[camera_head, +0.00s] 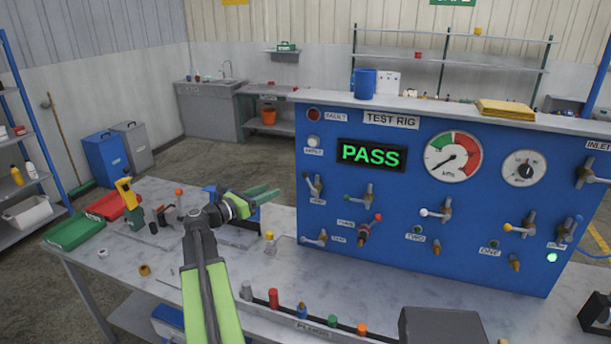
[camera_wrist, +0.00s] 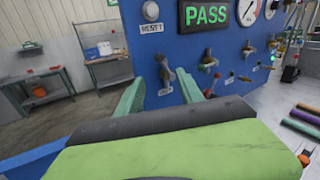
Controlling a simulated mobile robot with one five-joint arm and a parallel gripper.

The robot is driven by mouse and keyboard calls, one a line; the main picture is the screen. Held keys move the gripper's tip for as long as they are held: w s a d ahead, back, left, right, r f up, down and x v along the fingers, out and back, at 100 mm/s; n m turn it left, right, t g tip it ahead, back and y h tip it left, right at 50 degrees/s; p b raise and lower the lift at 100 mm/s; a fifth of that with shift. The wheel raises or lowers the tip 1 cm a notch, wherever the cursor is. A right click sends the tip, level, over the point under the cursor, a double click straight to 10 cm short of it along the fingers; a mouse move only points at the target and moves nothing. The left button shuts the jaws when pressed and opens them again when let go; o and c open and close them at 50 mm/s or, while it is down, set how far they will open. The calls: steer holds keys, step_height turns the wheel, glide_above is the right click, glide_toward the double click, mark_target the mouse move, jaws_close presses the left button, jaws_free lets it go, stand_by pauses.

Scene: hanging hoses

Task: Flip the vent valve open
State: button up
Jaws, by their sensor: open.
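The blue test rig panel (camera_head: 400,200) carries several small lever valves. A valve at the panel's upper left (camera_head: 314,186), below the reset button, has a small white label under it that I cannot read clearly, so I cannot confirm it is the vent valve. Its lever looks tilted up and to the left. In the wrist view this valve (camera_wrist: 166,70) appears between and beyond my finger tips. My gripper (camera_head: 273,194) is open and empty, left of the panel and pointing toward it. Its green fingers also show in the wrist view (camera_wrist: 160,82). Contact with the valve is not seen.
A lower-left valve (camera_head: 318,239) and a red-handled valve (camera_head: 366,228) sit nearby. The green PASS display (camera_head: 371,154) is lit. Coloured plugs (camera_head: 273,298) stand along the bench front. Green (camera_head: 74,232) and red (camera_head: 107,205) trays lie at the left.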

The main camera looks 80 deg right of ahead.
mark_target(306, 174)
steer(key=x, duration=1.7)
steer(key=shift+f, duration=0.1)
steer(key=shift+c, duration=0.2)
jaws_close()
